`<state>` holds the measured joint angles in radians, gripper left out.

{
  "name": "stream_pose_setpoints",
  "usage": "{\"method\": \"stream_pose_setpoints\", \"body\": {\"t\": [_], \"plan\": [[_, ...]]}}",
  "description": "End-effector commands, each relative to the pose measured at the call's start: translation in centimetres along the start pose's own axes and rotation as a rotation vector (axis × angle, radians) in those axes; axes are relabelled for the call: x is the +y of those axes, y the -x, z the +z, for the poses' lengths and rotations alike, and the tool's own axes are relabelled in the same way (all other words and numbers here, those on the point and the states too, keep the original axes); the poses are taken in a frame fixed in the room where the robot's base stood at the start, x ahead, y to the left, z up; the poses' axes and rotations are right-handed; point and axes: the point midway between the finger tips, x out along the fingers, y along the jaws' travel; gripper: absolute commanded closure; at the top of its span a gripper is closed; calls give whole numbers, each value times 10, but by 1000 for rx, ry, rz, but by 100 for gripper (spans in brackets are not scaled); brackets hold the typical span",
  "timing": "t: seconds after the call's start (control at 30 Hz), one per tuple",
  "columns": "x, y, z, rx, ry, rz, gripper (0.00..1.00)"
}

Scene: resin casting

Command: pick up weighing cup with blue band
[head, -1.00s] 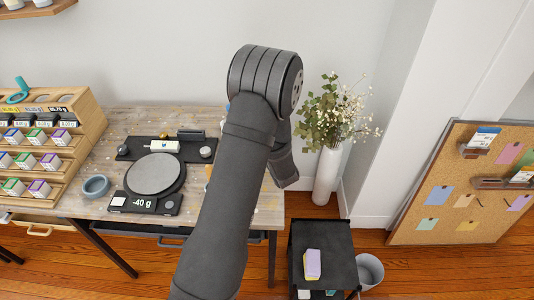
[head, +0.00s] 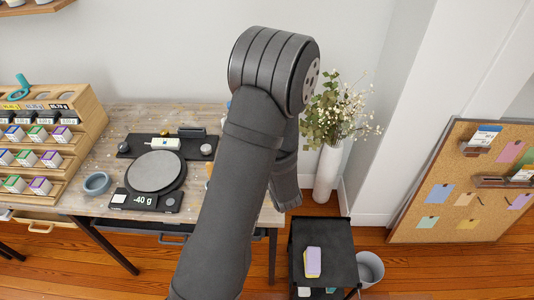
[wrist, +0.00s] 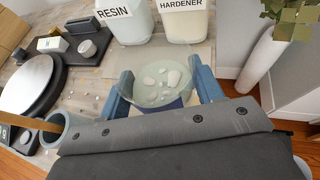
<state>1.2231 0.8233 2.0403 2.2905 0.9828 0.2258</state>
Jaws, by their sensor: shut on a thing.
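The weighing cup (wrist: 155,82) is translucent and pale, with whitish patches inside. Part of a blue band (wrist: 176,104) shows low on its side in the wrist view. My gripper (wrist: 165,88) is shut on this cup, with one blue finger on each side of it. The cup's lower part is hidden behind my wrist.
Containers marked RESIN (wrist: 125,22) and HARDENER (wrist: 184,22) stand just beyond the cup. A grey-green cup with a wooden stick (wrist: 66,132) is at left. The scale (head: 155,172) reads -40 g. A white vase (head: 327,172) stands right of the table.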

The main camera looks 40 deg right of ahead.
Motion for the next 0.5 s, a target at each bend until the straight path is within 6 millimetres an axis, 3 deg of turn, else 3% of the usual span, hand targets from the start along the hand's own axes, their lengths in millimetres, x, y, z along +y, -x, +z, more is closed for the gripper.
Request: {"method": "stream_pose_setpoints", "body": {"t": [0.5], "plan": [[19,56,-23,0,-1,-1,69]]}}
